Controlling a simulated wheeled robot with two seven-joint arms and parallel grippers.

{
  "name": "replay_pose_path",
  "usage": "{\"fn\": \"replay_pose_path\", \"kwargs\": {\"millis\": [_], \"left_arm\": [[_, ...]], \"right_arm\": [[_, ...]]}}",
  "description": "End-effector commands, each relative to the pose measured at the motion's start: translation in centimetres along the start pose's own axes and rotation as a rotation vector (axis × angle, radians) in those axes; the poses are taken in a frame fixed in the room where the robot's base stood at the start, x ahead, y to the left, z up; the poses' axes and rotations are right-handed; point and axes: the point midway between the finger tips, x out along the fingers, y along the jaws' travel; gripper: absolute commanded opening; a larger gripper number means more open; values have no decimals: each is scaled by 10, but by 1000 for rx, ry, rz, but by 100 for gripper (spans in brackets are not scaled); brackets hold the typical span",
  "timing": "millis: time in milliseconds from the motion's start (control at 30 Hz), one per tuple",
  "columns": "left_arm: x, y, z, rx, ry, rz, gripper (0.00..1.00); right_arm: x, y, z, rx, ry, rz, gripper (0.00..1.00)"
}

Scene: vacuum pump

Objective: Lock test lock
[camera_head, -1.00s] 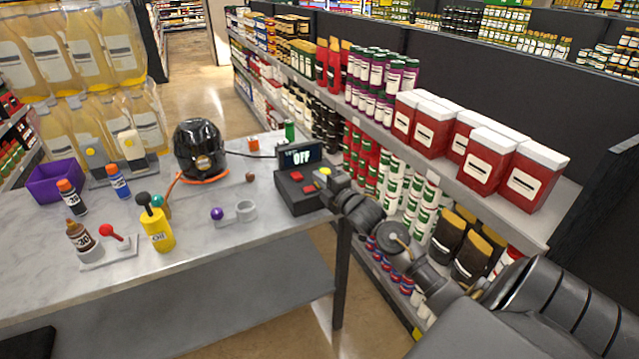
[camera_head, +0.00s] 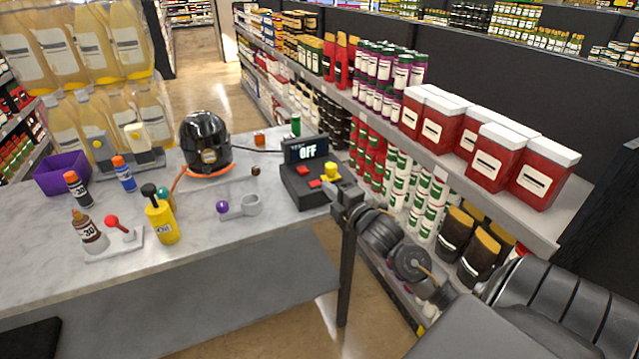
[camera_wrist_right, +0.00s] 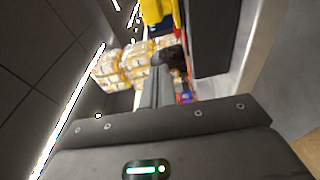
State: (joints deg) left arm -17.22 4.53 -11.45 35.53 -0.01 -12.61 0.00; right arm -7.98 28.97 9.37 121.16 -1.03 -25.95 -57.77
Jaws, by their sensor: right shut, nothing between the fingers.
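A black control box (camera_head: 303,193) stands at the right end of the marble table. It has a small screen (camera_head: 306,149) reading "OFF", red buttons (camera_head: 309,177) and a yellow knob (camera_head: 331,172) at its right corner. No part is clearly labelled as the test lock. My right gripper (camera_head: 338,199) is shut and empty, just below and right of the yellow knob at the box's right edge. In the right wrist view, the shut fingers (camera_wrist_right: 160,78) point toward a yellow part (camera_wrist_right: 157,12); contact cannot be told. My left gripper is not in view.
A black pump-like vessel (camera_head: 205,140), a grey bracket with a ring (camera_head: 250,205), a yellow bottle (camera_head: 160,222), a red-knobbed lever (camera_head: 112,221) and a purple bin (camera_head: 62,174) are on the table (camera_head: 210,240). Stocked shelves (camera_head: 470,200) stand close on the right.

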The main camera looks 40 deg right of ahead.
Motion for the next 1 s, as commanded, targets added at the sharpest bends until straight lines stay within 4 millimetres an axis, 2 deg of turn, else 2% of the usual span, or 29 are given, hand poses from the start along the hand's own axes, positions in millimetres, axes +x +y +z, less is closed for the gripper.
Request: {"fn": "replay_pose_path", "kwargs": {"millis": [100,233,833,933,1000], "left_arm": [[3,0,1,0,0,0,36],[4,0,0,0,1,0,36],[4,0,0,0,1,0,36],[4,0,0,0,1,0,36],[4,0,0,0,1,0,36]], "right_arm": [[-12,-1,-1,1,2,-1,0],[-17,0,-1,1,2,1,0],[-18,0,-1,3,2,-2,0],[-23,-13,-6,43,-6,-41,0],[-33,-34,-14,123,-25,-113,0]]}}
